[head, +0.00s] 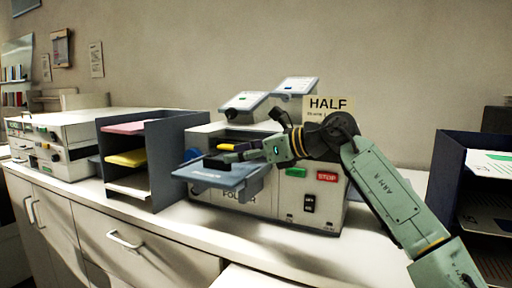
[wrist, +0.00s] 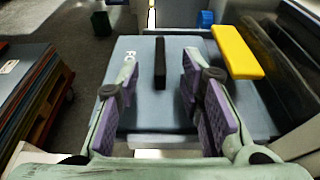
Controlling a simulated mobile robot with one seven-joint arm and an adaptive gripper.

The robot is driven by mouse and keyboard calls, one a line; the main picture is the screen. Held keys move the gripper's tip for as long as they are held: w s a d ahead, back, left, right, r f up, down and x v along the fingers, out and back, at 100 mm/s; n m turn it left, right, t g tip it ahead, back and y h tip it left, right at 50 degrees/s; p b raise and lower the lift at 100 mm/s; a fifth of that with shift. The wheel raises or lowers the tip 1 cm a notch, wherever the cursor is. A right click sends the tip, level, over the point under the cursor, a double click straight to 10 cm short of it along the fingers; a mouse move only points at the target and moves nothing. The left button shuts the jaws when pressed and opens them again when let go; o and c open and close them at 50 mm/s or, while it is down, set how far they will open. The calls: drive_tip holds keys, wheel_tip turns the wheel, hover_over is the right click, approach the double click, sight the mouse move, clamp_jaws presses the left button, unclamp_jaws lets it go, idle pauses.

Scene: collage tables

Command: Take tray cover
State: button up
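A flat blue-grey panel (head: 208,174), which looks like the tray cover, sits at the front of the white folder machine (head: 262,207). In the wrist view the cover (wrist: 142,90) fills the middle, with pale letters at its left. A narrow black bar (wrist: 160,62), apparently its handle, stands on it. My gripper (head: 248,151) is over the cover from the right. In the wrist view my gripper (wrist: 160,78) is open. Its purple-padded fingers are left and right of the bar's line, with visible gaps on both sides. The depth to the bar is hard to judge.
A yellow bar (wrist: 237,52) is close to the right finger. A blue knob (wrist: 206,18) lies beyond. A dark shelf rack (head: 160,165) stands left of the machine; a HALF sign (head: 328,105) is behind my arm. A dark blue rack (head: 450,185) is at the right.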

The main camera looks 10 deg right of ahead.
sight(217, 166)
drive_tip(key=shift+p+x, duration=0.6)
drive_tip(key=shift+x, duration=1.85)
drive_tip(key=shift+c, duration=0.4)
clamp_jaws()
